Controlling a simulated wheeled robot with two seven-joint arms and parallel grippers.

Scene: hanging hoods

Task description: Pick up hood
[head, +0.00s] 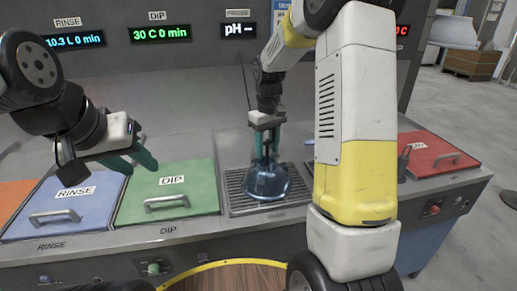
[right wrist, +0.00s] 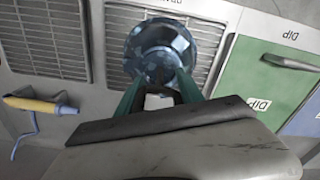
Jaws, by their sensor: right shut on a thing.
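The hood, a blue, see-through dome (head: 266,184), is over the metal grate (head: 236,194) between the green and red lids. It also shows in the right wrist view (right wrist: 156,46), just beyond my fingertips. My right gripper (head: 266,150) points down, shut on the hood's narrow top; its green fingers (right wrist: 160,88) frame the top in the wrist view. Whether the hood touches the grate I cannot tell. My left gripper (head: 136,164) is open and empty above the green DIP lid (head: 168,190), its green fingers apart.
A blue RINSE lid (head: 66,206) and a red lid (head: 436,152) have raised handles. My right arm hides part of the counter. A yellow-handled tool (right wrist: 36,105) lies near another grate (right wrist: 55,38). A panel with displays (head: 160,33) stands behind.

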